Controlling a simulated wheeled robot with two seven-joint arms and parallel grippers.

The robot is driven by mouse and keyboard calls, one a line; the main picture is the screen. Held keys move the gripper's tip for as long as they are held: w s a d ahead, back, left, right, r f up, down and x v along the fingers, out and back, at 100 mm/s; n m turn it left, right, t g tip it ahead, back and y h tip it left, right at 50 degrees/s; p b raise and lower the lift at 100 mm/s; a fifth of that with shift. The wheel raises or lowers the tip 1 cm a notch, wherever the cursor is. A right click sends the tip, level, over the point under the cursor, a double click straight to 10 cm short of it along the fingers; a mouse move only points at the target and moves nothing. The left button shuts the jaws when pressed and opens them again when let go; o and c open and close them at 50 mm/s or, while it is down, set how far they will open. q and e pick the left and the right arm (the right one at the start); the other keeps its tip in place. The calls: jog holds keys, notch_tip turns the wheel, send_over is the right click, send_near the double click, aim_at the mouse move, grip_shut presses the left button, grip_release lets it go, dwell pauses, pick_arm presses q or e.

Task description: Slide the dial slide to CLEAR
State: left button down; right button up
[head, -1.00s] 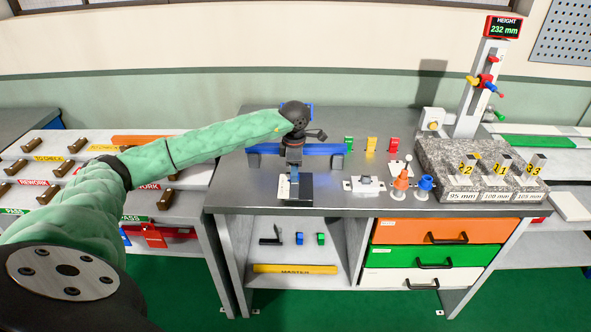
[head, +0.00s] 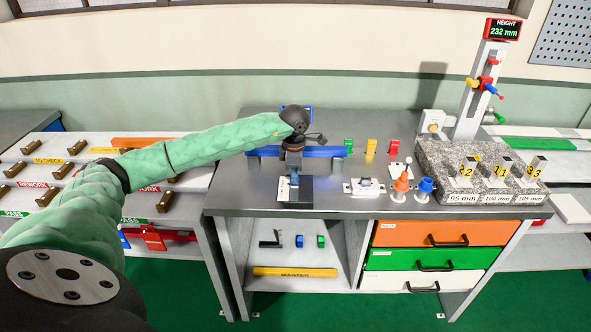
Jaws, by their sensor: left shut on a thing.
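My right gripper is not in view.
A blue bar (head: 330,151) lies behind my gripper. To the right stand a white switch-like block (head: 365,187), orange (head: 402,183) and blue (head: 425,186) pieces, and a granite slab (head: 431,160) with a height column. Green, yellow and red blocks stand behind.

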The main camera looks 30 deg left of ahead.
pick_arm(q)
jog(key=shift+s+d+b, duration=0.2)
jog(key=shift+s+d, duration=0.25)
jog(key=shift+s, duration=0.3)
jog(key=shift+s+d+b, duration=0.2)
jog(key=shift+s+d, duration=0.25)
jog(key=shift+s, duration=0.25)
jog(key=shift+s+d+f+b, duration=0.1)
jog(key=shift+s+d+b, duration=0.1)
jog(key=shift+b, duration=0.2)
jog(key=c, duration=1.2)
grip_release()
jog(key=shift+c, duration=0.2)
jog(key=shift+a, duration=0.1)
jog(key=shift+r, duration=0.2)
jog(key=shift+r+p, duration=0.45)
jog(key=shift+r, duration=2.45)
